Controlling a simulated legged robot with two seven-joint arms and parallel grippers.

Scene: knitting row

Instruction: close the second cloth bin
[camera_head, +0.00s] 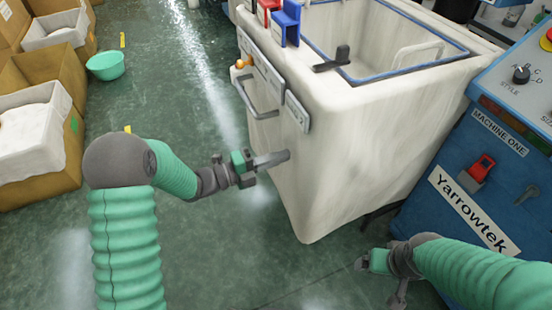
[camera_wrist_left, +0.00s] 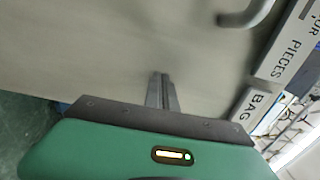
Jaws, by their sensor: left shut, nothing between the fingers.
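A large cream cloth bin (camera_head: 350,140) stands in the middle of the head view. Its top is open, with a blue-edged rim, and I see no lid over it; I cannot tell whether it is the second bin. A grey bar handle (camera_head: 262,100) is on its left face. My left gripper (camera_head: 285,157) is shut and empty at that face, below the handle. In the left wrist view its fingers (camera_wrist_left: 161,92) point at the bin's plain wall (camera_wrist_left: 120,50); contact is unclear. The handle (camera_wrist_left: 245,14) shows at upper right there. My right gripper (camera_head: 380,264) is low on the right, its fingers unclear.
A blue machine (camera_head: 480,160) marked Yarrowtek stands close to the bin's right. Cardboard boxes (camera_head: 45,75) with white bins line the left, near a green basin (camera_head: 106,65). Label plates and a blue clip (camera_head: 287,22) sit along the bin's edge. The green floor (camera_head: 175,85) between is clear.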

